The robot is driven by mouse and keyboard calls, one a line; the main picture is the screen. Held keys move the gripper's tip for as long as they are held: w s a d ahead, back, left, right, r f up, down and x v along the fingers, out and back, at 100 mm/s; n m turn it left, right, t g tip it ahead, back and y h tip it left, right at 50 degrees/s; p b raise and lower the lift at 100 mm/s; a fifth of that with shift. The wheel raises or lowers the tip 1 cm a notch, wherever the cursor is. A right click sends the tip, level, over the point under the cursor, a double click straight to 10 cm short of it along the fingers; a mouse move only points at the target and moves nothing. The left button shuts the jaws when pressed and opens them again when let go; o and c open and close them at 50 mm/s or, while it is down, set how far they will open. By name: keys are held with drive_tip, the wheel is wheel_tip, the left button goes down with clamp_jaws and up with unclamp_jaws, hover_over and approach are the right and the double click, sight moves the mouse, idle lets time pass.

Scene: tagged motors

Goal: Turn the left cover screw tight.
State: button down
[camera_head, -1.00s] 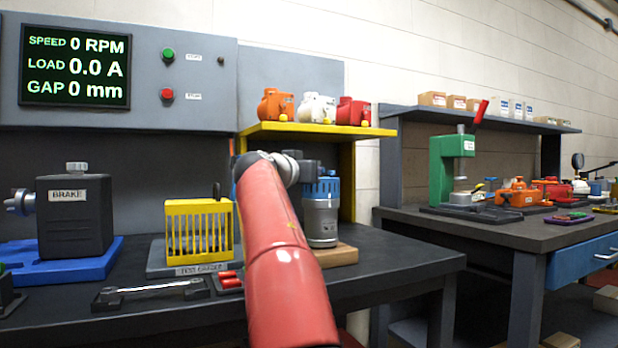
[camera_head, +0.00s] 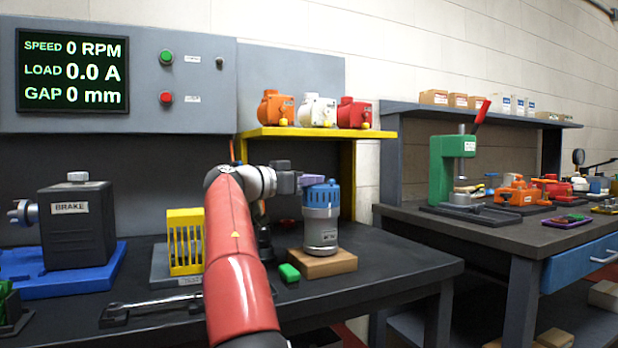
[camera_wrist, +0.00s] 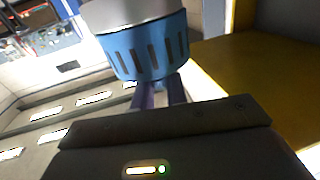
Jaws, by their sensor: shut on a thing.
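The motor (camera_head: 320,228) stands upright on a wooden block on the dark bench, with a grey body and a slotted blue cover (camera_head: 321,196) on top. In the wrist view the blue cover (camera_wrist: 148,48) fills the upper middle, upside down. My gripper (camera_head: 312,180) reaches in from the left at the height of the cover's top. Its purple fingers (camera_wrist: 160,93) are close together at the cover's edge. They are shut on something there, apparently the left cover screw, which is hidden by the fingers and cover.
A yellow slotted guard (camera_head: 184,240) stands left of my arm, partly hidden. The brake (camera_head: 77,222) is farther left, and a wrench (camera_head: 150,308) lies in front. A green block (camera_head: 289,272) is beside the wooden block. A yellow shelf (camera_head: 315,132) with several motor housings hangs above.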

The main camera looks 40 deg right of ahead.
drive_tip(key=c, duration=1.5)
unclamp_jaws()
drive_tip(key=shift+o, duration=0.2)
drive_tip(key=a+b, duration=0.1)
drive_tip(key=a, duration=0.6)
drive_tip(key=shift+w+a, duration=0.15)
drive_tip(key=shift+a, duration=0.2)
